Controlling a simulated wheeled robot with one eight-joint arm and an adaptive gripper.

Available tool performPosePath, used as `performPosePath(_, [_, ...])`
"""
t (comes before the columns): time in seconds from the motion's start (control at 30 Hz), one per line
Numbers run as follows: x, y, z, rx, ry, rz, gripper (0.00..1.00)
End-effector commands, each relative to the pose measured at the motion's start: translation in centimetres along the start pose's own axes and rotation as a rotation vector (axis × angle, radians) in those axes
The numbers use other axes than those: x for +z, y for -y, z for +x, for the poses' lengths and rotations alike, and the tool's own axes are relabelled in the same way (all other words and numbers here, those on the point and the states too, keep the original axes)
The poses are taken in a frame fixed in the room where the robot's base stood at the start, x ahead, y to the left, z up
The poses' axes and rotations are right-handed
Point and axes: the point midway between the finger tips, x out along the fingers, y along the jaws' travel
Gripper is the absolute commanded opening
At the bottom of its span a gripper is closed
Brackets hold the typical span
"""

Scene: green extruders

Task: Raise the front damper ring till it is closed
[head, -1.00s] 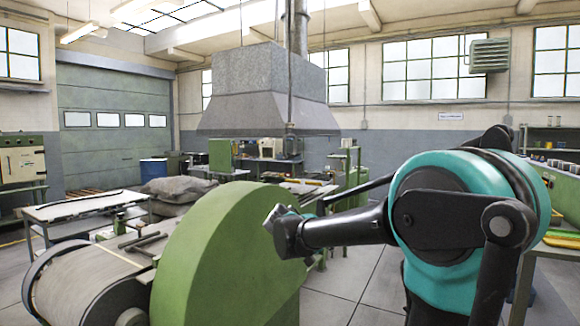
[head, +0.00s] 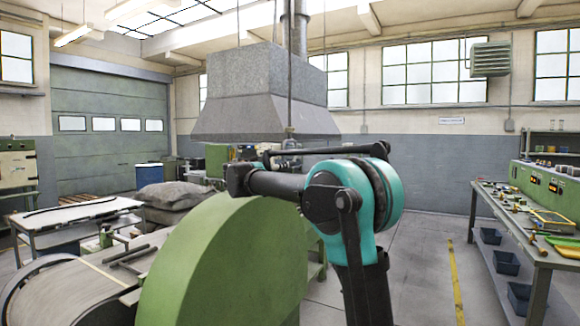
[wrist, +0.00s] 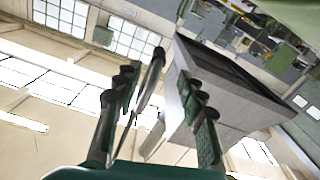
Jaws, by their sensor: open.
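The grey hood (head: 258,85) hangs at mid-distance in the head view. A thin vertical rod (head: 290,70) hangs in front of it, with a small pale fitting (head: 289,132) low on it; I cannot make out a clear ring shape. In the wrist view my gripper (wrist: 159,80) is open and empty, and the hood (wrist: 235,95) appears tilted beyond it. A slim grey rod (wrist: 150,82) shows between the fingers in the picture, apparently beyond them. I see no contact. My gripper is not clearly visible in the head view; my arm hides part of that area.
A large green machine housing (head: 235,260) fills the near foreground, close to my arm. A workbench (head: 510,215) with tools stands on the right. A table (head: 75,215) and sacks (head: 172,195) are at left. Floor (head: 425,250) is clear between my arm and the bench.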

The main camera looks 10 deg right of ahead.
Motion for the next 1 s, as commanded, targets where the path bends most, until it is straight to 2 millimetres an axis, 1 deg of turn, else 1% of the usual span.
performPosePath(0.03, [0.0,-0.1,1.2,0.003,0.001,0.000,0.40])
performPosePath(0.1, [0.0,-0.1,2.6,0.003,0.001,0.000,0.40])
performPosePath(0.3, [0.1,-0.1,6.3,0.003,0.001,0.000,0.40])
performPosePath(0.4, [0.1,-0.1,7.8,0.002,0.001,0.000,0.40])
performPosePath(0.5, [0.0,0.0,8.9,0.002,0.001,0.000,0.40])
performPosePath(0.7, [0.1,-0.1,9.9,0.000,0.001,0.000,0.40])
performPosePath(0.93, [0.1,0.0,9.9,0.000,0.001,0.000,0.40])
performPosePath(0.97, [0.1,0.0,9.9,0.000,0.001,0.000,0.39])
performPosePath(1.0, [0.1,0.0,9.9,0.000,0.001,0.000,0.34])
